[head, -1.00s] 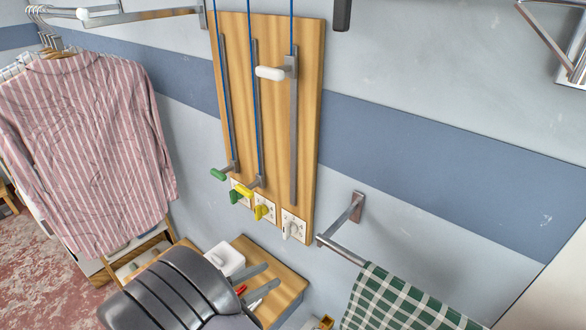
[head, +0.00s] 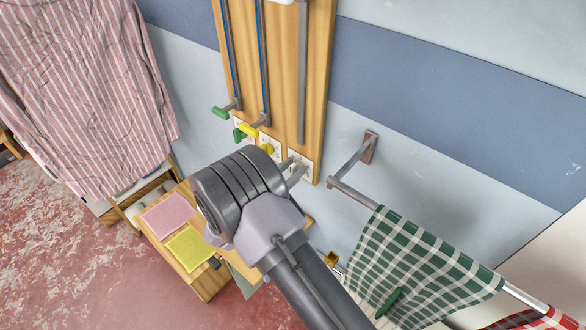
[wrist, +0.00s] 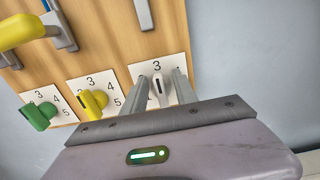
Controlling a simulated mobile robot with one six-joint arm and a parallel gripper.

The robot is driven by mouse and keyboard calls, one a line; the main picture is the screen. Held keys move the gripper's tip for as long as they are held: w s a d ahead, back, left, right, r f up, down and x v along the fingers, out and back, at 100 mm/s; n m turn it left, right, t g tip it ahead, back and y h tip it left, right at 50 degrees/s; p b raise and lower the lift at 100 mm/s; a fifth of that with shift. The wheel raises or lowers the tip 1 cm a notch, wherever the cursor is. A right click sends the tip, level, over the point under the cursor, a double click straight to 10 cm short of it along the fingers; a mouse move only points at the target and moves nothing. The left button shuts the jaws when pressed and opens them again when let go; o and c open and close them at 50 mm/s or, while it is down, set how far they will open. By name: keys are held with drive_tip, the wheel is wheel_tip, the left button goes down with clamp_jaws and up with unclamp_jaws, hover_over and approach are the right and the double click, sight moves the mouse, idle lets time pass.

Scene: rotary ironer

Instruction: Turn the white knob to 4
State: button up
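The white knob (wrist: 158,88) sits on a white dial plate (wrist: 157,66) at the lower right of the wooden board. In the wrist view it stands between the two fingers of my gripper (wrist: 160,78), with a gap visible on each side. My gripper is open around it. A 3 shows at the top of the plate; the fingers cover the other numbers there. I cannot tell exactly which number the knob points to. In the head view my gripper (head: 293,168) reaches the plate, and the knob is mostly hidden.
A yellow knob (wrist: 95,102) and a green knob (wrist: 41,115) sit on similar plates to the left. Sliding levers with yellow (head: 248,131) and green (head: 221,113) handles hang above. A towel rail (head: 352,191) with a green checked towel (head: 425,262) is close on the right.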

drive_tip(key=shift+w+d, duration=0.2)
drive_tip(key=shift+w, duration=0.05)
clamp_jaws()
drive_tip(key=shift+m+b, duration=0.3)
drive_tip(key=m+b, duration=0.6)
drive_tip(key=m, duration=0.1)
drive_tip(key=s+d+f+m+b, duration=0.1)
drive_tip(key=m+b, duration=0.2)
drive_tip(key=m, duration=0.1)
drive_tip(key=shift+b, duration=0.35)
drive_tip(key=shift+r, duration=0.1)
idle(0.3)
